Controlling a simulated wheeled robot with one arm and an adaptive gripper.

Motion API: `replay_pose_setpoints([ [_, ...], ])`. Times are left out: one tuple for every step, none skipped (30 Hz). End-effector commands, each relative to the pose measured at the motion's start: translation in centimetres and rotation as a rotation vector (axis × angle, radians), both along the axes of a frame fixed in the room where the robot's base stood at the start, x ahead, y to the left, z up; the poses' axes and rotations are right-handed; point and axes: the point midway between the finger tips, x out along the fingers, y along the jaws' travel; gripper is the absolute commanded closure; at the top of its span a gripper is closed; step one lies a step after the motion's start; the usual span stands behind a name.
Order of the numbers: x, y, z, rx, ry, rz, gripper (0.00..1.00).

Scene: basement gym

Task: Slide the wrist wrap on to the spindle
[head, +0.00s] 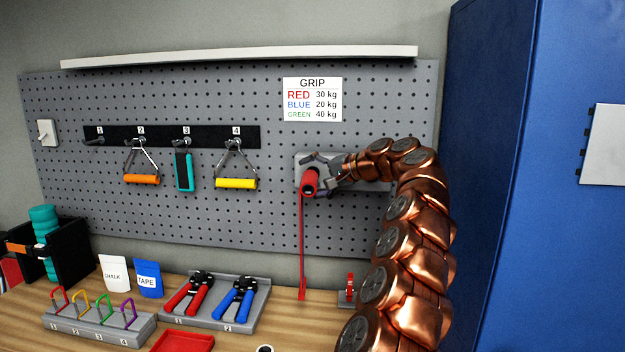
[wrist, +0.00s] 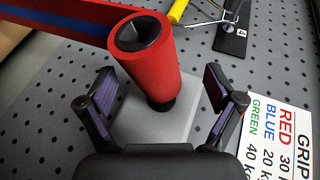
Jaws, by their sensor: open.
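The wrist wrap (head: 309,181) is a red roll at the grey plate (wrist: 125,125) on the pegboard, with a loose strip hanging straight down to the bench. In the wrist view the roll (wrist: 150,72) stands out from the plate, and its strip, red with a blue stripe, runs off to the upper left. The roll's near end has a dark hollow centre. A black spindle base (wrist: 161,104) shows between roll and plate; the rest of the spindle is hidden. My gripper (wrist: 160,85) is open, with one finger on each side of the roll and gaps visible.
Handles hang from a numbered hook rail (head: 172,136) to the left. Below, the bench (head: 240,330) holds a hand-gripper tray (head: 250,312), pouches and a small red-and-grey stand (head: 348,290). A blue cabinet (head: 500,180) stands close on the right.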

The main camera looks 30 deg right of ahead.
Motion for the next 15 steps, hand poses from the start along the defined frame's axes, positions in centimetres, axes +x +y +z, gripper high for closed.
replay_pose_setpoints([
  [0.0, 0.0, 0.0, 0.0, 0.0, 0.0, 0.08],
  [0.0, 0.0, 0.0, 0.0, 0.0, 0.0, 0.08],
  [0.0, 0.0, 0.0, 0.0, 0.0, 0.0, 0.08],
  [0.0, 0.0, 0.0, 0.0, 0.0, 0.0, 0.08],
  [-0.1, -0.1, 0.0, 0.0, 0.0, 0.0, 0.08],
  [-0.2, -0.1, 0.1, 0.0, 0.0, 0.0, 0.08],
  [-0.3, -0.2, 0.1, 0.0, 0.0, 0.0, 0.08],
  [-0.5, -0.2, 0.2, 0.0, 0.0, 0.0, 0.08],
  [-0.7, -0.4, 0.3, 0.0, 0.0, 0.0, 0.08],
  [-1.0, -0.5, 0.4, 0.0, 0.0, 0.0, 0.08],
  [-1.2, -0.6, 0.5, 0.0, 0.0, 0.0, 0.08],
  [-1.6, -0.8, 0.7, 0.0, 0.0, -0.001, 0.08],
  [-2.0, -0.9, 0.9, 0.0, -0.001, -0.001, 0.08],
  [-2.3, -1.1, 1.0, 0.0, -0.001, -0.001, 0.08],
  [-2.9, -1.4, 1.3, 0.0, -0.003, -0.001, 0.08],
])
